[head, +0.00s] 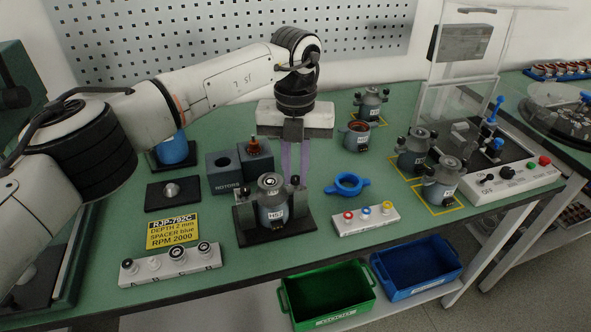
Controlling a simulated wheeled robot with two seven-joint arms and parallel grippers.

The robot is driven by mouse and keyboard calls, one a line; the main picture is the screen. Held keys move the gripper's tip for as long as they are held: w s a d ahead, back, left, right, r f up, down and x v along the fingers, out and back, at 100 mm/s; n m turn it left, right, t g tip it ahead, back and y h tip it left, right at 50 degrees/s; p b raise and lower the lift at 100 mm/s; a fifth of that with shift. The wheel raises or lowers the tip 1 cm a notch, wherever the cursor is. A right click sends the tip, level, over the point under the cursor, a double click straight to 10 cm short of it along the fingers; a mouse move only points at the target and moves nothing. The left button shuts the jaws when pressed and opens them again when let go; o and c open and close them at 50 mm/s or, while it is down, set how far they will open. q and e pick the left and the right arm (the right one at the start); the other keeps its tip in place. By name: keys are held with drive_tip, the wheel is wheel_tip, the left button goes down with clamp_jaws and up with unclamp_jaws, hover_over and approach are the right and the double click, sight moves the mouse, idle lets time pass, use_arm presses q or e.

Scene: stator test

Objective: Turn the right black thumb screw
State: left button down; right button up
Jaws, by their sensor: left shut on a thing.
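A grey motor housing (272,207) stands upright in a black fixture (290,232) near the middle of the green table. The left black thumb screw (239,194) is on the fixture's left side. The right black thumb screw (295,182) is on its right side. My left gripper (295,176) reaches down from behind, its two purplish fingers on either side of the right thumb screw's head and shut on it. The fingertips are small in the picture and partly behind the housing. My right gripper is not in view.
A blue ring tool (347,185) and a white block with colored buttons (366,218) lie right of the fixture. A dark block (224,172) stands behind left, and a yellow sign (172,231) lies left. Green (328,319) and blue (417,291) bins sit below the front edge.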

sight(297, 178)
use_arm(q)
drive_tip(key=shift+n, duration=0.6)
drive_tip(key=c, duration=1.7)
unclamp_jaws()
drive_tip(key=shift+a, duration=0.1)
drive_tip(key=r+p, duration=0.5)
drive_tip(key=r, duration=0.3)
drive_tip(key=shift+d+r, duration=0.1)
drive_tip(key=shift+d, duration=0.1)
